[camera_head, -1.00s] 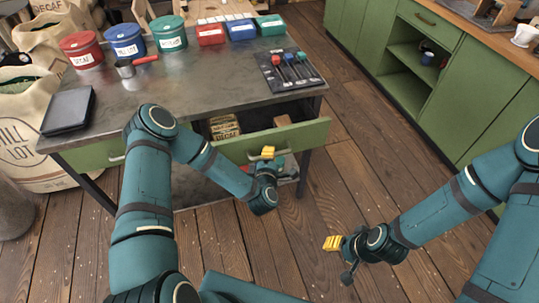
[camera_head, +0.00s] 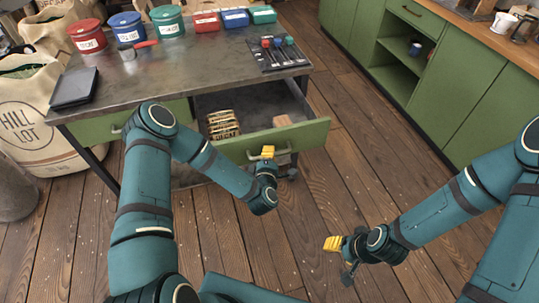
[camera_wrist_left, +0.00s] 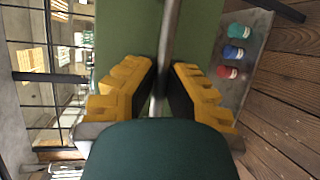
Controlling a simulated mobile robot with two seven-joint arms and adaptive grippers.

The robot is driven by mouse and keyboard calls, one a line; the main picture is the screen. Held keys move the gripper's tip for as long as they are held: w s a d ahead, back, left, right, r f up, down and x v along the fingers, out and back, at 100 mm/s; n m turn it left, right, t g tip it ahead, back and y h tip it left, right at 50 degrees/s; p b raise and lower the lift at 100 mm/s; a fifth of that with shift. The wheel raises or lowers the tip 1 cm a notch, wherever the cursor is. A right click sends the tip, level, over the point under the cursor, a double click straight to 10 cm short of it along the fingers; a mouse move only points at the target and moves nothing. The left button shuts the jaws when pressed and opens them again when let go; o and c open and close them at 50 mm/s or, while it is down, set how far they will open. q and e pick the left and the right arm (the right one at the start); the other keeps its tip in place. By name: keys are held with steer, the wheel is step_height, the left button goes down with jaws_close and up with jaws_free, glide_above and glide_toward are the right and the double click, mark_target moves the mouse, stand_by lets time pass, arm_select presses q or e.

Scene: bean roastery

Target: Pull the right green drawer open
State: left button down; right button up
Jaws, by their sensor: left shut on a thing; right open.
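The right green drawer (camera_head: 308,136) stands pulled well out from the metal-topped table, its inside open to view. In it lie a stack of labelled bags or cards (camera_head: 222,124) and a small light brown block (camera_head: 282,120). My left gripper (camera_head: 267,153) is at the drawer front, shut on its handle. In the left wrist view the metal handle bar (camera_wrist_left: 170,45) runs between the yellow fingers, with the green front behind it. My right gripper (camera_head: 334,244) is open and empty above the floor, away from the drawer.
The left drawer (camera_head: 95,129) is shut. Several coloured tins (camera_head: 167,22), a black folder (camera_head: 74,88) and a dark tool mat (camera_head: 262,62) are on the tabletop. Green cabinets (camera_head: 450,98) stand at the right. Wooden floor (camera_head: 345,180) lies clear between.

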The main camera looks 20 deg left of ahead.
arm_select(q)
steer(key=c, duration=1)
jaws_free()
steer(key=v, duration=1.2)
steer(key=shift+d, duration=0.1)
steer(key=s+d+f+m+g+h, duration=0.3)
steer(key=d+f+m+g+h, duration=0.25)
steer(key=m, duration=0.55)
steer(key=s+m+g, duration=0.2)
steer(key=s+m, duration=0.1)
steer(key=s+m+g+h, duration=0.1)
steer(key=s+m+g, duration=0.1)
steer(key=s+g, duration=0.1)
steer(key=s+m+g, duration=0.3)
steer(key=shift+s+a+f+m+g, duration=0.1)
steer(key=shift+a+f+m+g, duration=0.1)
steer(key=shift+f+m+g, duration=0.15)
